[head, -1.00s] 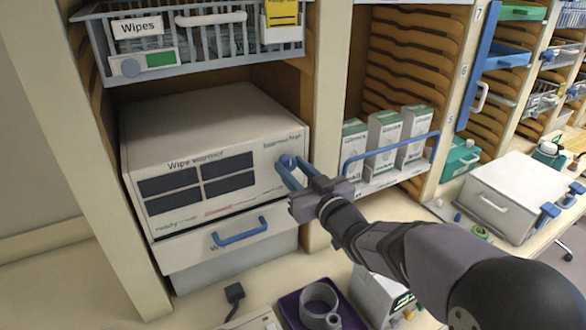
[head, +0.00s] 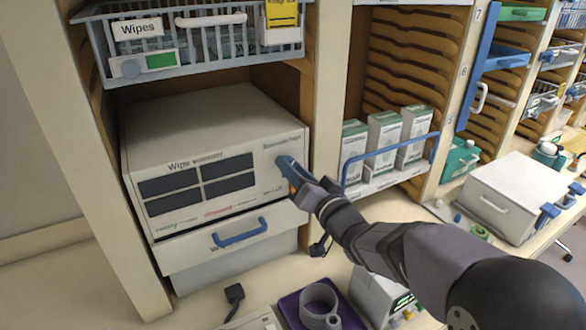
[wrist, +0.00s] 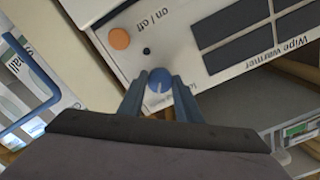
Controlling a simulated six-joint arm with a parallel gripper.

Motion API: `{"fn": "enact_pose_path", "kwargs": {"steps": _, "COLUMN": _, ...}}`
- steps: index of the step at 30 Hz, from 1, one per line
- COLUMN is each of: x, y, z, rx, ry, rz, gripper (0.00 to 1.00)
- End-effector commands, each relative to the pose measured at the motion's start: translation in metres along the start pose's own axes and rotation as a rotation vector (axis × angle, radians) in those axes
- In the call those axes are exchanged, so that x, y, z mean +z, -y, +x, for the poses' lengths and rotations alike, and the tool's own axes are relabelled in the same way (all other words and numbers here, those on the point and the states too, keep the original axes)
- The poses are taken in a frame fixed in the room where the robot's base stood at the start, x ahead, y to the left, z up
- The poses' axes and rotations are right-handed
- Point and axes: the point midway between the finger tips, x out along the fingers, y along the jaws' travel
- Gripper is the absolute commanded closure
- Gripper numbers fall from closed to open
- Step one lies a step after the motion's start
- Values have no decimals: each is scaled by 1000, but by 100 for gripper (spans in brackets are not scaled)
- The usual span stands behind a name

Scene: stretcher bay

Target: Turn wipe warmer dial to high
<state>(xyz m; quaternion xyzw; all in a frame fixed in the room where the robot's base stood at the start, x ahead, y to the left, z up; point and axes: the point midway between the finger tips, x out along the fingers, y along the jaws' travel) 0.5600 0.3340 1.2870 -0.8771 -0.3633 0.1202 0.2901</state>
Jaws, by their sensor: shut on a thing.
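The wipe warmer (head: 225,125) is a white box on the shelf at left, with dark panels on its front. Its blue dial (wrist: 160,80) shows in the wrist view, between the tips of my gripper (wrist: 160,92); a light mark shows on its face. The label beside the dial is partly covered by a finger. In the head view my gripper (head: 288,170) reaches the right side of the warmer's front and hides most of the dial. My gripper is shut on the dial. An orange on/off button (wrist: 119,38) and a small dark spot sit near the dial.
A drawer with a blue handle (head: 241,234) is under the warmer. A wire basket marked Wipes (head: 195,65) hangs above. White boxes (head: 384,140) stand behind a blue rail to the right. A purple tray (head: 292,308) lies on the counter below.

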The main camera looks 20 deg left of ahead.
Motion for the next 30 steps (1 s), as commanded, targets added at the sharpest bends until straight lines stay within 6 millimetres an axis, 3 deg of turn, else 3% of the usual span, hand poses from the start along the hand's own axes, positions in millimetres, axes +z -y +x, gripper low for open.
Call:
{"fn": "enact_pose_path", "kwargs": {"steps": 9, "x": 0, "y": 0, "z": 0, "rx": 0, "ry": 0, "rz": 103, "gripper": 91}}
{"fn": "enact_pose_path", "kwargs": {"steps": 22, "x": 0, "y": 0, "z": 0, "rx": 0, "ry": 0, "rz": 114, "gripper": 91}}
{"fn": "enact_pose_path", "kwargs": {"steps": 23, "x": 0, "y": 0, "z": 0, "rx": 0, "ry": 0, "rz": 113, "gripper": 64}}
{"fn": "enact_pose_path", "kwargs": {"steps": 24, "x": 0, "y": 0, "z": 0, "rx": 0, "ry": 0, "rz": 113, "gripper": 55}}
{"fn": "enact_pose_path", "kwargs": {"steps": 25, "x": 0, "y": 0, "z": 0, "rx": 0, "ry": 0, "rz": 113, "gripper": 50}}
{"fn": "enact_pose_path", "kwargs": {"steps": 30, "x": 0, "y": 0, "z": 0, "rx": 0, "ry": 0, "rz": 113, "gripper": 50}}
